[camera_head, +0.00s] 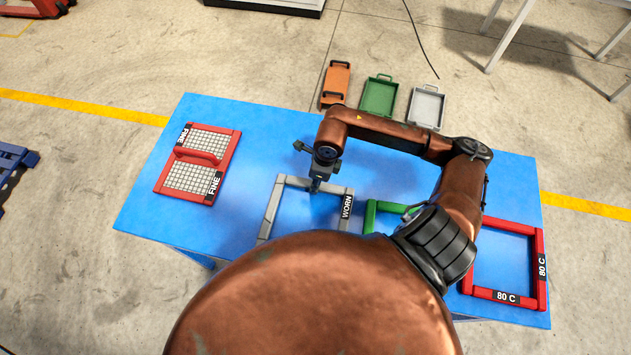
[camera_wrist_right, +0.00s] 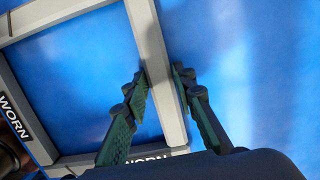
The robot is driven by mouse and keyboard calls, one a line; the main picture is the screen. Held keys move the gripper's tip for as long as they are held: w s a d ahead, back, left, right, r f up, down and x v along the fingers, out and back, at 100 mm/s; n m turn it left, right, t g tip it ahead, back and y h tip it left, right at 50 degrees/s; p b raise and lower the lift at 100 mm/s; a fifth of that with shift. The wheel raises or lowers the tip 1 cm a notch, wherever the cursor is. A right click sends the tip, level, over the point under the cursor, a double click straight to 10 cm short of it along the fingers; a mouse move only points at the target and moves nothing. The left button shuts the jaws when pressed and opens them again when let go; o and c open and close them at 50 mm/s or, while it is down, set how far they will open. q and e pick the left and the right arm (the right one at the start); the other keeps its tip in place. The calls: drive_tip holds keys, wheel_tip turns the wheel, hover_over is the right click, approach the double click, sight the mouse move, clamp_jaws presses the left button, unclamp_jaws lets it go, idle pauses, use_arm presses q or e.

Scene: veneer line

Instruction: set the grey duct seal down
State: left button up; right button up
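The grey duct seal (camera_head: 278,207) is a square frame marked WORN, over the middle of the blue table. My right gripper (camera_head: 315,188) is at its far bar, pointing down. In the right wrist view, the fingers (camera_wrist_right: 162,76) stand on both sides of one grey bar (camera_wrist_right: 160,45), with their tips close against it, and appear shut on it. I cannot tell whether the seal rests fully on the table or is slightly above it. Its near side is hidden by my copper arm. My left gripper is not in view.
On the blue table (camera_head: 240,125), a red mesh frame marked FINE (camera_head: 205,142) lies left. A green frame (camera_head: 371,215), partly hidden by my arm, and a red frame marked 80 C (camera_head: 540,265) lie right. Orange (camera_head: 335,83), green (camera_head: 379,95) and grey (camera_head: 427,106) trays stand beyond the table.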

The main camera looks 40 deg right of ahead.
drive_tip(key=o, duration=0.3)
drive_tip(key=shift+o, duration=0.2)
wheel_tip(320, 180, up, 12)
drive_tip(key=s+d, duration=0.1)
drive_tip(key=shift+s, duration=0.2)
drive_tip(key=shift+d, duration=0.1)
